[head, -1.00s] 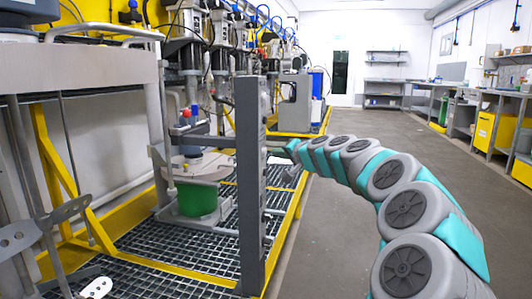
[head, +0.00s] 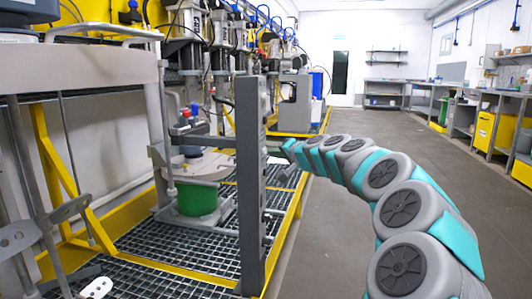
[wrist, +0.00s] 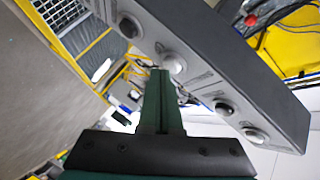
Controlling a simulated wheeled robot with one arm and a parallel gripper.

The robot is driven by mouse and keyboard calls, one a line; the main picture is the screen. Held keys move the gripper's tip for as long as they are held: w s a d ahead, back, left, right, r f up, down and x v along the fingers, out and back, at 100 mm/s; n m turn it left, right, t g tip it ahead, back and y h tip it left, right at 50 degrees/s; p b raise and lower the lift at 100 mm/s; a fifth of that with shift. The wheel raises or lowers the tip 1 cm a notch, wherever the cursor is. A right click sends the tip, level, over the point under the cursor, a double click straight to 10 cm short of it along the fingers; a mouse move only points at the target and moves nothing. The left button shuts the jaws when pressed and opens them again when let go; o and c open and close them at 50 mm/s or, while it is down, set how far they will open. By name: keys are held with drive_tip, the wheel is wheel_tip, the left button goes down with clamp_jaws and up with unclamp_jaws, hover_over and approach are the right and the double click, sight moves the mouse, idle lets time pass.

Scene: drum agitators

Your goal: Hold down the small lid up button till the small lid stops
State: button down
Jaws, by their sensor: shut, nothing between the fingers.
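A grey control post (head: 250,185) stands upright left of my arm in the head view. In the wrist view its button panel (wrist: 215,65) slants across the top right with several round buttons in a row. My gripper (wrist: 161,74) is shut and empty, its green fingertips close by a pale button (wrist: 173,63); I cannot tell whether they touch it. The button labels are too unclear to read, so I cannot tell which is the small lid up button. Behind the post, a green drum (head: 198,200) stands under a round grey plate (head: 200,166). I cannot make out the small lid.
A metal grating floor (head: 165,255) with yellow edging lies around the drum and post. A grey metal frame (head: 90,75) stands at the left. The concrete aisle (head: 370,130) beyond my arm is clear.

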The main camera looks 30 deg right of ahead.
drive_tip(key=shift+w+a, duration=0.3)
drive_tip(key=shift+w, duration=0.05)
idle(1.9)
idle(4.9)
drive_tip(key=shift+s+d, duration=0.65)
drive_tip(key=shift+s, duration=0.05)
